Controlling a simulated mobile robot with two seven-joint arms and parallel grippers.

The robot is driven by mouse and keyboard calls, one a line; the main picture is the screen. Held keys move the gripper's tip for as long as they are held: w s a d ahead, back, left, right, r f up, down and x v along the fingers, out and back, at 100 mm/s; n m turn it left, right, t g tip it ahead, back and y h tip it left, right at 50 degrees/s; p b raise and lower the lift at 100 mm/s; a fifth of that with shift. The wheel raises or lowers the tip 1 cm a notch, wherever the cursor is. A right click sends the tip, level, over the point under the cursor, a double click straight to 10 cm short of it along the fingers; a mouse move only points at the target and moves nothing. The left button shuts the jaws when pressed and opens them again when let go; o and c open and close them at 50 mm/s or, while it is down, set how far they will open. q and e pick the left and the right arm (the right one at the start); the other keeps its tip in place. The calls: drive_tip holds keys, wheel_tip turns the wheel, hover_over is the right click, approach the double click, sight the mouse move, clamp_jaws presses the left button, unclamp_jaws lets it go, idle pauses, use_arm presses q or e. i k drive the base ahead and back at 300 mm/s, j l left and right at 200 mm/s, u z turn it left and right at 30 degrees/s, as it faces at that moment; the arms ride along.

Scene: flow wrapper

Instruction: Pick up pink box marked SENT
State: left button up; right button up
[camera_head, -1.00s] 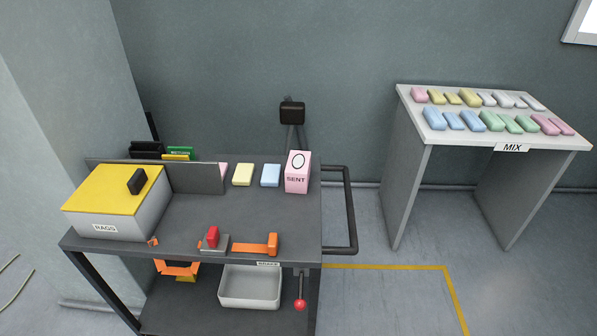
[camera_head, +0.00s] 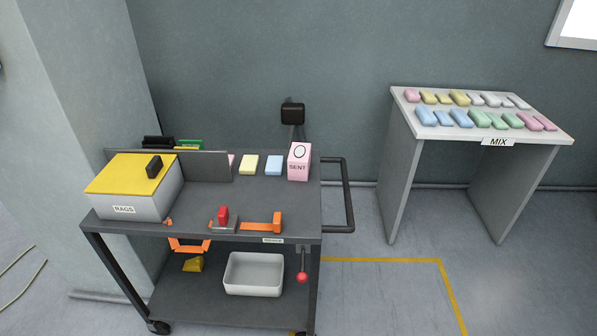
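The pink box marked SENT (camera_head: 299,163) stands upright on the top shelf of the dark grey cart (camera_head: 255,207), at its back right corner near the handle. Its front shows the word SENT and a dark oval ring above it. A light blue block (camera_head: 273,166) and a pale yellow block (camera_head: 249,165) lie to its left. Neither of my grippers is in the view.
A white RAGS box (camera_head: 134,196) with a yellow lid sits at the cart's left. A black handle (camera_head: 346,196) juts from the cart's right side. The MIX table (camera_head: 437,133) with several coloured bars stands right. Floor between them is clear.

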sight(300, 159)
drive_tip(key=k+u, duration=0.15)
drive_tip(key=u, duration=0.3)
drive_tip(key=k+u, duration=0.15)
drive_tip(key=u, duration=0.35)
drive_tip(key=i+l+u, duration=0.1)
drive_tip(key=u, duration=1.2)
drive_tip(key=k+l, duration=0.1)
drive_tip(key=l, duration=0.45)
drive_tip(key=k+l, duration=0.1)
drive_tip(key=l, duration=0.45)
drive_tip(key=k+l, duration=0.1)
drive_tip(key=l, duration=0.45)
drive_tip(key=k+l, duration=0.1)
drive_tip(key=l, duration=0.45)
drive_tip(key=k+l, duration=0.1)
drive_tip(key=l, duration=0.45)
drive_tip(key=i+u, duration=0.05)
